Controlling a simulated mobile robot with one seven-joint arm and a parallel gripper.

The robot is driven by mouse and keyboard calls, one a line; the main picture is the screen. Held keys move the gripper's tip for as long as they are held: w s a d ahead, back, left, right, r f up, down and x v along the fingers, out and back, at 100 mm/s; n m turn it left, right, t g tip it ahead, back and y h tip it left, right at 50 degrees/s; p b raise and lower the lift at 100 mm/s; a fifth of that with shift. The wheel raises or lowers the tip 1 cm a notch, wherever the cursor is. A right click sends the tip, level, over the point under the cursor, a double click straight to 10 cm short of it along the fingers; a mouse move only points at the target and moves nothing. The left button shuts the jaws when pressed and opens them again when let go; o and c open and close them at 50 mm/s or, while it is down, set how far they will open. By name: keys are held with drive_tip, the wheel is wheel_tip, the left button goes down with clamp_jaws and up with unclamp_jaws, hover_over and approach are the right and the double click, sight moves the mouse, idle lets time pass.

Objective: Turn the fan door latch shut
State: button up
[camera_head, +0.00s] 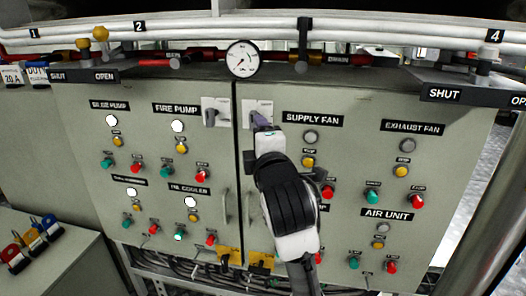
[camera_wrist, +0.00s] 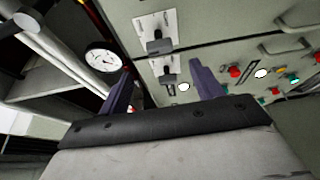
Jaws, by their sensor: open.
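The fan door latch is a grey handle on a pale plate (camera_head: 258,107), at the upper left corner of the supply fan door. My gripper (camera_head: 262,122) is in front of it and partly hides its handle in the head view. My gripper (camera_wrist: 162,70) also shows there, and I cannot tell whether a finger touches the handle. The similar pump door latch (camera_head: 210,113) sits left of the door seam; it also shows in the wrist view (camera_wrist: 158,40).
A round gauge (camera_head: 242,58) and pipes run above the doors. Overhanging SHUT/OPEN plates (camera_head: 465,95) stick out at the top right and top left. Door handles (camera_head: 226,206), buttons and red and green knobs (camera_head: 417,201) stand out from the panels. Padlocks (camera_head: 35,238) lie at lower left.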

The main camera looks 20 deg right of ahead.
drive_tip(key=shift+s+a, duration=0.25)
drive_tip(key=shift+s, duration=0.95)
drive_tip(key=s+a+b, duration=0.4)
drive_tip(key=s+b, duration=0.2)
drive_tip(key=b, duration=0.1)
drive_tip(key=shift+s+a, duration=0.25)
drive_tip(key=shift+s, duration=0.05)
